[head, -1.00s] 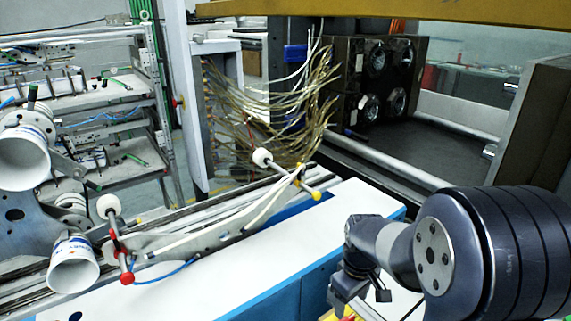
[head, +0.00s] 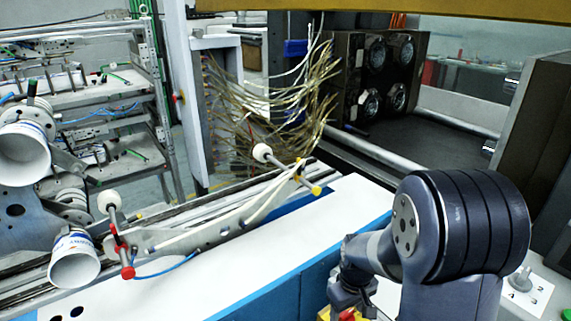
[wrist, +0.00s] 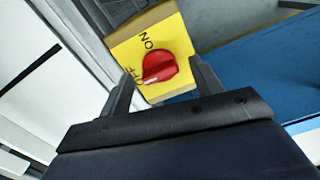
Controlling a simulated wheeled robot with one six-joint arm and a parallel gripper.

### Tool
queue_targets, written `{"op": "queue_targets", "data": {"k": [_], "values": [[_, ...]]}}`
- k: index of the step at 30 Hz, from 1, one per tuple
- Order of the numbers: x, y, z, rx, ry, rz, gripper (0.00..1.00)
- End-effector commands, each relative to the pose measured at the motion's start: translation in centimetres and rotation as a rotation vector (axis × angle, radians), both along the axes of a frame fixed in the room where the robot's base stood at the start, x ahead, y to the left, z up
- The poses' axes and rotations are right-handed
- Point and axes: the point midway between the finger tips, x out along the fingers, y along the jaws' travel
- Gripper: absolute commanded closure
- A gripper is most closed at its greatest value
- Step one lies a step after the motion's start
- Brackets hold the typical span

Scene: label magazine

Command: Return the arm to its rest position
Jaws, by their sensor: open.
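My gripper (wrist: 162,68) is open, its two dark fingers apart in the wrist view. A red rotary knob (wrist: 160,66) on a yellow plate (wrist: 180,38) marked ON and OFF shows between and just beyond the fingertips. Nothing is held; I cannot tell the exact gap between fingers and knob. In the head view, my arm is bent at the lower right with its wrist low. The red knob (head: 347,314) and a bit of the yellow plate (head: 324,314) show at the bottom edge there. The fingers are not clear in that view.
A white-topped machine bed (head: 270,245) with blue sides lies left of my arm. A rail with white tubes (head: 225,222) and white cups (head: 74,258) stands farther left. A white panel with a numbered dial (head: 524,290) is at right. A dark machine block (head: 375,75) is behind.

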Motion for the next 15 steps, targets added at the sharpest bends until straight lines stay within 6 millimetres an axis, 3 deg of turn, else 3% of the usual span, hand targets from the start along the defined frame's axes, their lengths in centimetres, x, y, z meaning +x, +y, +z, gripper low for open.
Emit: {"op": "queue_targets", "data": {"k": [15], "values": [[0.0,0.0,0.09,0.0,0.001,-0.413,0.38]]}}
